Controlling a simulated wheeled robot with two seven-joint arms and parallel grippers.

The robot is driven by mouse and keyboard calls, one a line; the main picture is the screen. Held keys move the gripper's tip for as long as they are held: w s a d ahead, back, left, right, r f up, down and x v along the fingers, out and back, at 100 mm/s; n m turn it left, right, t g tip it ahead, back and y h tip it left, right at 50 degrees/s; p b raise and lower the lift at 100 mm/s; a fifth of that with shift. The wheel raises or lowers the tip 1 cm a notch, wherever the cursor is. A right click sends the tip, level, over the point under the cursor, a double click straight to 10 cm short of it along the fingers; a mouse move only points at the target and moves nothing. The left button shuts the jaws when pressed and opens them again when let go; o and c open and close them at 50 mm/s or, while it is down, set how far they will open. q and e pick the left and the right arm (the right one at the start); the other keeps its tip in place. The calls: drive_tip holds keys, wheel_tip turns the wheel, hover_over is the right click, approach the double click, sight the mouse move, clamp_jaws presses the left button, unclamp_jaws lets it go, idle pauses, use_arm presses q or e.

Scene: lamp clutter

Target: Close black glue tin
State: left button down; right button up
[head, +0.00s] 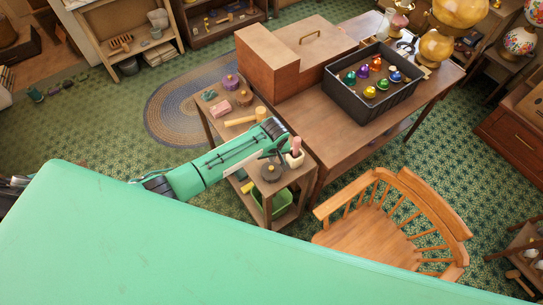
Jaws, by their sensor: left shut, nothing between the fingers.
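A dark round tin (271,173), which looks like the black glue tin, stands on the near end of the small wooden side table (297,187). It is small in the picture, and I cannot tell whether its lid is open or closed. My left arm reaches in from the left across the side table. My left gripper (277,130) is shut and empty over the table, just beyond the tin in the picture. I cannot tell whether it touches anything. My right gripper is not in view.
A white pot with a pink handle (295,158) stands close right of the tin. A wooden mallet (242,121) and purple-topped tins (231,82) lie farther back. A green bin (277,203) is below. A chair (400,220) and large table (335,150) stand right.

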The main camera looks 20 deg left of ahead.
sight(271, 167)
use_arm(q)
drive_tip(key=shift+f, duration=0.15)
idle(0.4)
drive_tip(key=shift+f+b, duration=1.65)
drive_tip(key=shift+f, duration=1)
drive_tip(key=shift+r+p, duration=1.4)
drive_tip(key=shift+p, duration=0.05)
drive_tip(key=shift+r+p, duration=0.5)
drive_tip(key=shift+r, duration=1.6)
